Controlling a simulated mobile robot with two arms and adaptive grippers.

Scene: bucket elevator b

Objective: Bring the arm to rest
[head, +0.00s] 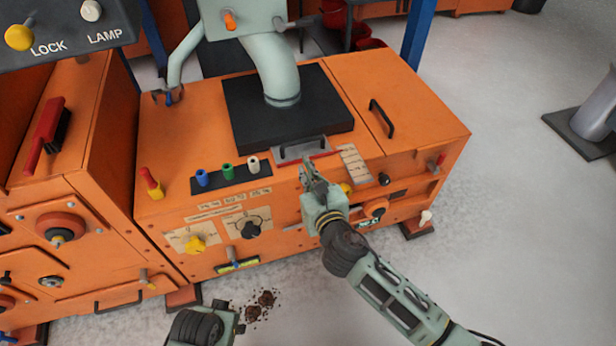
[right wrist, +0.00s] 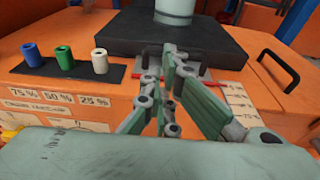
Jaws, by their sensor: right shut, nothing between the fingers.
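My right arm (head: 395,300) reaches up from the bottom right in the head view. Its gripper (head: 309,168) is shut and empty, held in front of the orange machine (head: 300,190), over its front top edge. In the right wrist view the gripper's fingers (right wrist: 172,62) point toward a grey plate with a handle at the foot of the black block. I cannot tell whether the fingertips touch the plate.
A black block (head: 245,112) with a pale pipe (head: 273,65) stands on the machine. Blue, green and white pegs (head: 228,171) stand left of my gripper. A black handle (head: 381,118) is to the right. Brown crumbs (head: 262,303) lie on the floor. The floor at right is mostly clear.

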